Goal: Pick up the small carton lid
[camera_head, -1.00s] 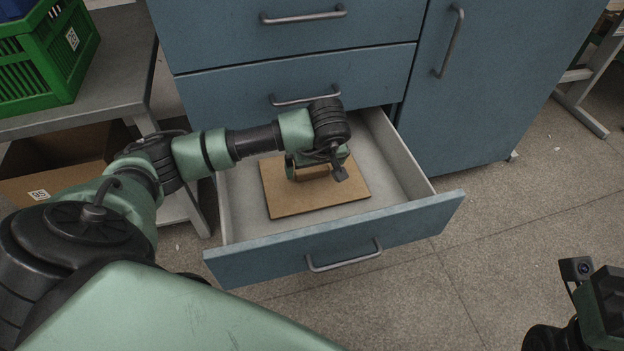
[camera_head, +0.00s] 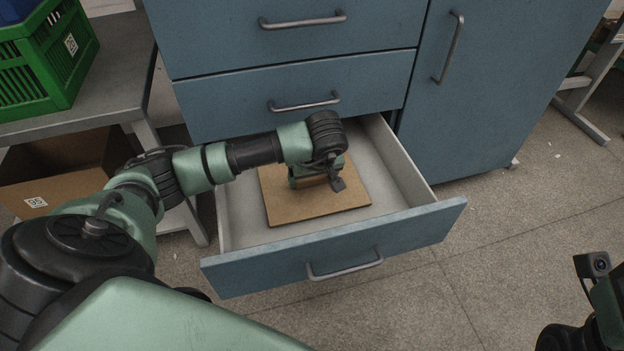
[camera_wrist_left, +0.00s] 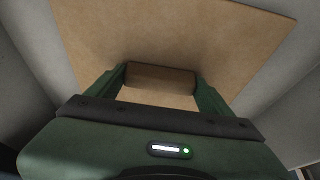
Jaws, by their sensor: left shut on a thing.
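The small carton lid (camera_head: 290,205) is a flat brown board lying in the open bottom drawer (camera_head: 240,225). It also fills much of the left wrist view (camera_wrist_left: 180,35), where a raised brown block (camera_wrist_left: 160,78) stands on it. My left gripper (camera_head: 318,182) reaches down over the lid from the left. In the left wrist view the green fingers of my left gripper (camera_wrist_left: 160,85) are shut on the block, one at each end. The gripper body hides part of the lid in the head view. My right gripper is out of view; only part of my right arm shows at the lower right.
The drawer walls surround the lid, with bare drawer floor to its right. Closed blue drawers (camera_head: 300,75) stand above and behind. A green crate (camera_head: 50,60) sits on a grey table at the left, with a carton (camera_head: 60,175) below it.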

